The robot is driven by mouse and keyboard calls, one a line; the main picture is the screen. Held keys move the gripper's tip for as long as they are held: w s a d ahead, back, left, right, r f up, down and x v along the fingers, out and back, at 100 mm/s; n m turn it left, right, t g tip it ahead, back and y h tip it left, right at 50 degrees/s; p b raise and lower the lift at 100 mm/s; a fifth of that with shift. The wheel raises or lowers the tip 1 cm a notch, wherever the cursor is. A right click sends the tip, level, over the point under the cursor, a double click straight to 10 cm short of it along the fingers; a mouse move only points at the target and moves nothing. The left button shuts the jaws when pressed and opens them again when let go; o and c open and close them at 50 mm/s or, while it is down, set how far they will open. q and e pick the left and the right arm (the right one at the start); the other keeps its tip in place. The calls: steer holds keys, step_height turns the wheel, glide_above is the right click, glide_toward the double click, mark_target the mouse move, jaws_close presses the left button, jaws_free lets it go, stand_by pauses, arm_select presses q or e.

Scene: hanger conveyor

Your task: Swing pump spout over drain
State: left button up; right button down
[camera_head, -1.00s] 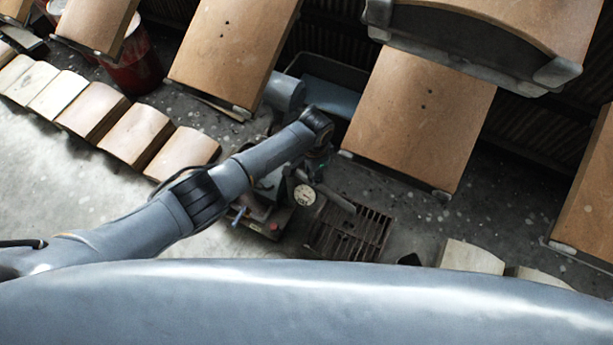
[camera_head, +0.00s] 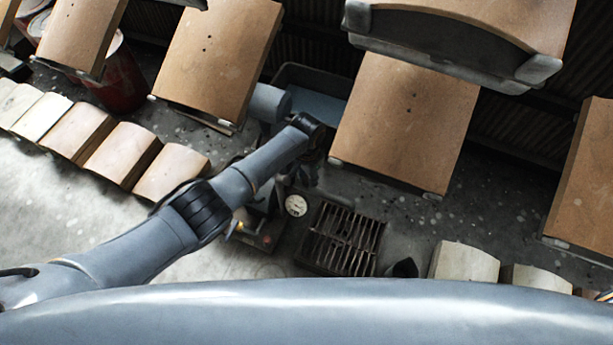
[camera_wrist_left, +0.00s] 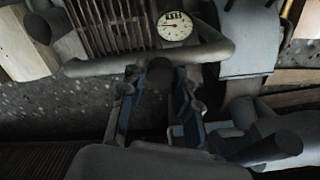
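The pump (camera_head: 262,222) stands on the floor left of centre, with a round white gauge (camera_head: 296,205) that also shows in the wrist view (camera_wrist_left: 176,26). The drain (camera_head: 342,240) is a rusty slatted grate to its right; it shows at the top of the wrist view (camera_wrist_left: 108,25). In the wrist view the grey spout pipe (camera_wrist_left: 95,67) runs across in front of the grate and gauge. My left gripper (camera_wrist_left: 157,100) has its fingers apart on either side of a dark round stub (camera_wrist_left: 158,75) at the pipe; I cannot tell contact. My left arm partly hides the pump in the head view. My right gripper is not in view.
Tan curved boards (camera_head: 405,120) hang above the floor around the pump. More boards (camera_head: 122,153) lie in a row at left, others (camera_head: 465,262) at lower right. A red drum (camera_head: 122,80) stands at upper left. A dark bin (camera_head: 318,85) is behind the pump.

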arm_select(q)
steer(key=shift+o, duration=1.4)
steer(key=shift+r, duration=0.1)
step_height(320, 180, up, 12)
